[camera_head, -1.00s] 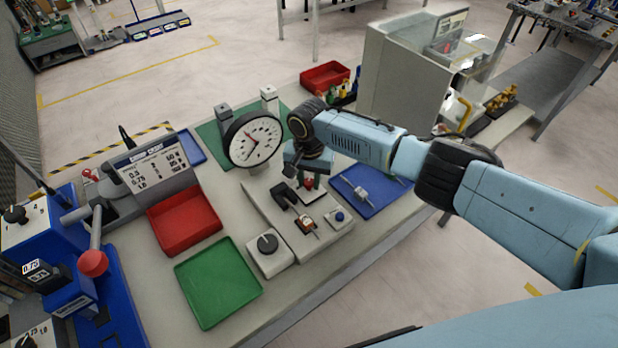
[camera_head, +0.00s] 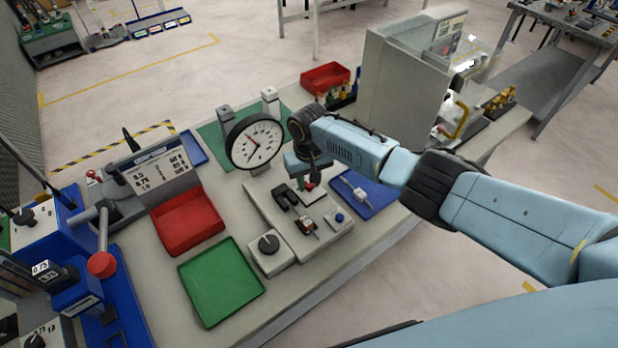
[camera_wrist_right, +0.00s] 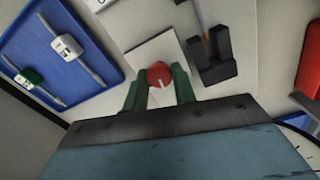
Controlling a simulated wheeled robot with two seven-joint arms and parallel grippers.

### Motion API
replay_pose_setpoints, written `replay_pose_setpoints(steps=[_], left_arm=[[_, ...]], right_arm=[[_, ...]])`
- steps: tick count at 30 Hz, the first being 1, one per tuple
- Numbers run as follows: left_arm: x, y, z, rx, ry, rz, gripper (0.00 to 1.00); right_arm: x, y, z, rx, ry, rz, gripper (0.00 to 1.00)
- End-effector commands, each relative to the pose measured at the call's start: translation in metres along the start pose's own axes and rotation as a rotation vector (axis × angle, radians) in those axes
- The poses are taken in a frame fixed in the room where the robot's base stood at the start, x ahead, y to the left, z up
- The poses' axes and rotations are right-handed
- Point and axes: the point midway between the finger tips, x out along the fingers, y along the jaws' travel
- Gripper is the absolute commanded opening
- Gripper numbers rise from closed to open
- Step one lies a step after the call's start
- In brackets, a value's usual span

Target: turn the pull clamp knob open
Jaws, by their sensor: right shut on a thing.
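A small red knob (camera_wrist_right: 159,74) with a pale pointer line sits by a light square plate (camera_wrist_right: 150,50) in the right wrist view; I take it as the pull clamp knob. My right gripper (camera_wrist_right: 159,85) has its green fingers on either side of the knob and is shut on it. In the head view the right gripper (camera_head: 304,180) reaches down at the back of the grey fixture block (camera_head: 330,239), and a bit of red shows below it. The wrist hides most of the knob there. My left gripper is not in view.
A black forked clamp part (camera_wrist_right: 213,60) stands close beside the knob. A blue tray (camera_head: 375,204) with small fittings lies to the right. A dial gauge (camera_head: 256,142) stands behind left. A black knob (camera_head: 268,243) is on the front box. Red (camera_head: 187,222) and green (camera_head: 220,282) trays lie left.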

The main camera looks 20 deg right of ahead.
Motion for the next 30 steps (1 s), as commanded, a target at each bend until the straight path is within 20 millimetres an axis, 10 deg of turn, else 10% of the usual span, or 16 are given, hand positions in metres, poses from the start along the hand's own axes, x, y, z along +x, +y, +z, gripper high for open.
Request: replay_pose_setpoints(steps=[30], left_arm=[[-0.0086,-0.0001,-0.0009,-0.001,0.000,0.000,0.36]], right_arm=[[-0.0007,-0.0020,0.0001,-0.847,0.002,0.000,0.04]])
